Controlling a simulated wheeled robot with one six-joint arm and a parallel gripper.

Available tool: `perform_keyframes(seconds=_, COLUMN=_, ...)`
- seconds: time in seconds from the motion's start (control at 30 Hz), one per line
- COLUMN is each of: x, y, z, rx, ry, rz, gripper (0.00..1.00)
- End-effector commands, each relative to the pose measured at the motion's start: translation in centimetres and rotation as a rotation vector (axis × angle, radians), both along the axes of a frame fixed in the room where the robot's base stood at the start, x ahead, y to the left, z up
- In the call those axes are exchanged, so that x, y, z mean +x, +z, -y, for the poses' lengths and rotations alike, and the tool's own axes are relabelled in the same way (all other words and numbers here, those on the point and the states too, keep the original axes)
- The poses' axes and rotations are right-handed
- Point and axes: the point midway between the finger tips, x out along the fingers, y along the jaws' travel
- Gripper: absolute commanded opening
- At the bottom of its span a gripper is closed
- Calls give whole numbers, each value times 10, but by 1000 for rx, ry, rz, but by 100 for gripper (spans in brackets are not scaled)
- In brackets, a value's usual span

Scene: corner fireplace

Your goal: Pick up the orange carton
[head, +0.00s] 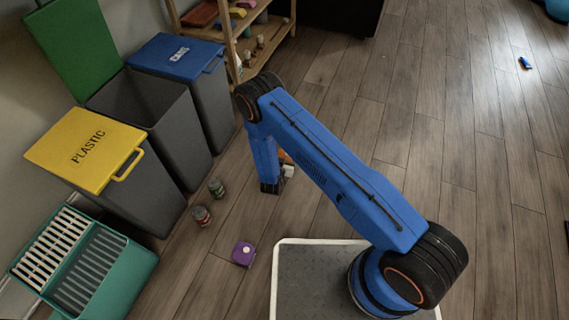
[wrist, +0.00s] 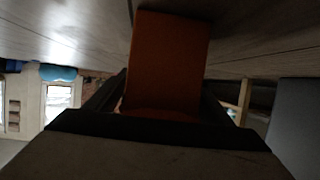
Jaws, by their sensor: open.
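The orange carton (wrist: 168,55) stands large and dark in the wrist view, between the two fingers of my gripper (wrist: 162,98). One dark finger shows on each side of it, and the jaws are open around it. I cannot tell whether either finger touches it. In the head view only a small orange piece (head: 285,157) shows beside my blue arm, low over the wood floor. My arm hides the rest of it and most of my gripper. A small white piece beside it cannot be made out clearly.
A purple box (head: 243,254) and two small cans (head: 201,216) (head: 216,188) stand on the floor to the left. Bins with yellow (head: 86,150), green and blue lids (head: 176,57), a teal crate (head: 128,272) and a wooden shelf (head: 236,60) line the left. The right floor is mostly clear.

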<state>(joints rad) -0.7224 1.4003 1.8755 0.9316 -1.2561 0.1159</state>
Motion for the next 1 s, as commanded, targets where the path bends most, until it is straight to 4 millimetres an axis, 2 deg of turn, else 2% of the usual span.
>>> perform_keyframes(seconds=0.13, x=0, y=0, z=0, rx=0, ry=0, rz=0, gripper=73)
perform_keyframes(seconds=0.3, x=-1, y=0, z=0, rx=0, ry=1, rz=0, gripper=32)
perform_keyframes(seconds=0.67, x=0, y=4, z=-1, rx=1, ry=1, rz=0, gripper=31)
perform_keyframes(seconds=0.77, x=0, y=12, z=-1, rx=1, ry=1, rz=1, gripper=31)
perform_keyframes(seconds=1.0, x=0, y=51, z=-1, rx=2, ry=0, rz=1, gripper=31)
